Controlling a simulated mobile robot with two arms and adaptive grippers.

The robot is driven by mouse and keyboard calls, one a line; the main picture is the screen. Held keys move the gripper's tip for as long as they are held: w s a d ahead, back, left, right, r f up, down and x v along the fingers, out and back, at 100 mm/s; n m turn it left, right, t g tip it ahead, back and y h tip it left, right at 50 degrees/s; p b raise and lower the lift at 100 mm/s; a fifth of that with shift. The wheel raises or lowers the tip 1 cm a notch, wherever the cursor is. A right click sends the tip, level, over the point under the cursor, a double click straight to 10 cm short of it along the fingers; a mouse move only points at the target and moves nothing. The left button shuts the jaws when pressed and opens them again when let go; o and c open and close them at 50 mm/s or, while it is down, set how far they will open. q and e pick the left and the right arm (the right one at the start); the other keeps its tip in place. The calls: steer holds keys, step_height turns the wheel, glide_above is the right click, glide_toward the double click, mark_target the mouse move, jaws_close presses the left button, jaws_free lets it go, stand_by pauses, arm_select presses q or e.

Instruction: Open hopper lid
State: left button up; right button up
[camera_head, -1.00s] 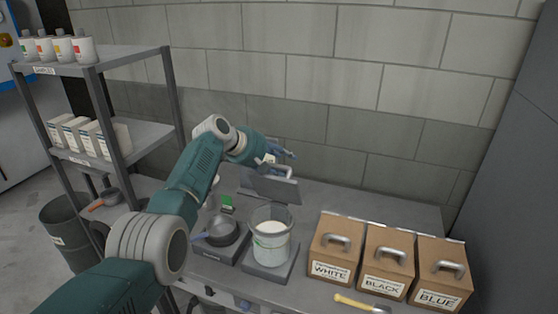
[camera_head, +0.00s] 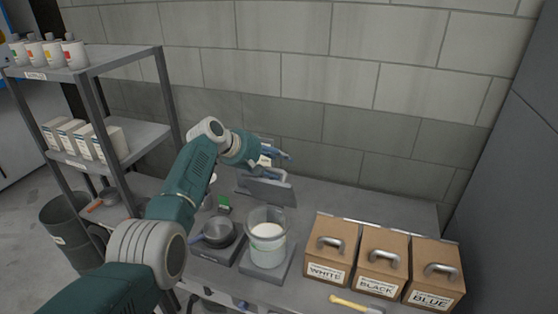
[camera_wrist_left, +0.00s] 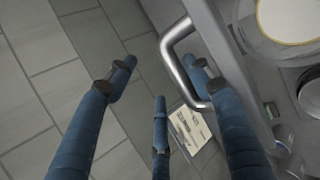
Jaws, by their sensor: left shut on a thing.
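A grey panel with a handle, which looks like the hopper lid (camera_head: 268,191), stands tilted up at the back of the bench. Its metal handle (camera_wrist_left: 172,52) shows large in the left wrist view. My left gripper (camera_head: 275,158) is at the panel's upper side, its blue fingers (camera_wrist_left: 160,88) around the handle region. The right-hand finger passes within the handle loop. The gripper is shut on the handle, though the exact contact is hard to see. The hopper's body is mostly hidden behind the panel and arm. My right gripper is out of view.
A beaker of white material (camera_head: 267,240) and a dark pan (camera_head: 220,232) stand on scales in front of the panel. Boxes labelled WHITE (camera_head: 329,250), BLACK (camera_head: 380,262) and BLUE (camera_head: 433,276) stand at right. A shelf rack (camera_head: 105,140) is at left, a block wall behind.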

arm_select(q)
steer(key=shift+t, duration=0.4)
steer(key=a+r, duration=0.1)
steer(key=r, duration=0.1)
steer(key=s+a+r, duration=0.1)
steer(key=a+r, duration=0.1)
steer(key=r, duration=0.1)
steer(key=a+r, duration=0.2)
steer(key=r, duration=0.1)
steer(key=shift+s+a+r, duration=0.1)
steer(key=shift+s+r, duration=0.1)
steer(key=shift+s, duration=0.05)
steer(key=shift+a+r, duration=0.1)
steer(key=shift+r, duration=0.6)
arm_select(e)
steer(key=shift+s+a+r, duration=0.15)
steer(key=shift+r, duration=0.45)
arm_select(q)
steer(key=shift+w, duration=0.1)
steer(key=v, duration=1.2)
